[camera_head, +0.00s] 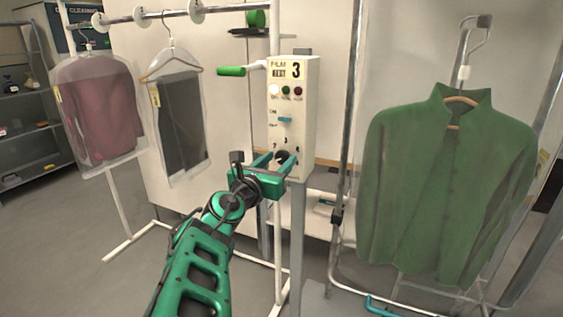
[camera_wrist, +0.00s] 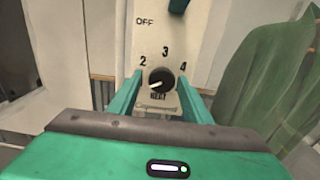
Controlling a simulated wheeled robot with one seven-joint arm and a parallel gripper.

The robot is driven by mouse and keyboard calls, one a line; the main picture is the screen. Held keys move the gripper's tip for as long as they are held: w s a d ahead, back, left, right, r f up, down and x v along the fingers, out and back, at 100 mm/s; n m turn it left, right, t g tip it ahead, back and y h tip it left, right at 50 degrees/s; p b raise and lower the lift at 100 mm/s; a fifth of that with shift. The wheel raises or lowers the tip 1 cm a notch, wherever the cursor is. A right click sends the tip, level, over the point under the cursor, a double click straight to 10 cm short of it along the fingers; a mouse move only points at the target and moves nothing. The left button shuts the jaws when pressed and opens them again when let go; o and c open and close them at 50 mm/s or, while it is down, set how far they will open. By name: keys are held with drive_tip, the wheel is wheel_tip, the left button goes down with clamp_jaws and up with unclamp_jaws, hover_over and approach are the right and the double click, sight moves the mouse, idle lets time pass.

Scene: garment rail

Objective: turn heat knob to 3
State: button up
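The heat knob (camera_wrist: 160,80) is round and black, low on the front of a cream control box (camera_head: 306,120). In the wrist view, numbers 2, 3 and 4 arc over it, with 3 above. Its white mark appears to point to the lower left, away from the 3. In the head view the knob (camera_head: 282,155) is partly behind my gripper (camera_head: 277,161). My gripper (camera_wrist: 159,98) is open, with one green finger on each side of the knob. I cannot tell whether the fingers touch it. A placard on the box top shows a large 3.
The box also has a teal switch (camera_head: 285,120), coloured lamps and a green-handled lever (camera_head: 231,71). A green jacket (camera_head: 440,190) hangs to the right. Bagged garments (camera_head: 98,115) hang from the rail (camera_head: 140,17) at left. Upright posts stand close around the box.

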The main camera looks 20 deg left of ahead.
drive_tip(key=shift+d, duration=0.1)
drive_tip(key=c, duration=0.7)
drive_tip(key=shift+c, duration=0.2)
drive_tip(key=shift+w+m, duration=0.1)
drive_tip(key=shift+m, duration=0.2)
drive_tip(key=m, duration=1)
drive_tip(key=shift+d+m, duration=0.1)
drive_tip(key=shift+m, duration=0.2)
drive_tip(key=m, duration=1.2)
drive_tip(key=shift+f+m, duration=0.15)
drive_tip(key=shift+m, duration=0.15)
